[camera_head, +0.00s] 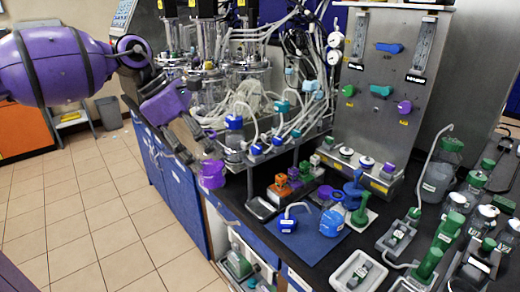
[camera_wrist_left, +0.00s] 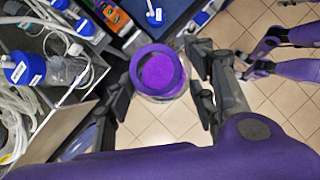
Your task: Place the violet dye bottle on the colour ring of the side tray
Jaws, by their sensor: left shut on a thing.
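The violet dye bottle (camera_head: 212,174), with a violet cap, is held off the left edge of the dark bench, over the floor. In the left wrist view the violet dye bottle (camera_wrist_left: 158,75) is seen from above, between the two fingers. My left gripper (camera_head: 197,149) is shut on it; it also shows in the left wrist view (camera_wrist_left: 160,88). My right gripper (camera_wrist_left: 262,50) shows at the upper right of the left wrist view, away from the bottle; its opening is unclear. I cannot make out which tray is the side tray, or a colour ring.
A blue mat (camera_head: 303,248) with blue-capped bottles lies on the bench, near orange and violet blocks (camera_head: 285,185). Glass bioreactor vessels (camera_head: 210,82) with tubing stand behind. Green-capped bottles (camera_head: 437,180) crowd the right. The tiled floor (camera_head: 100,215) at left is clear.

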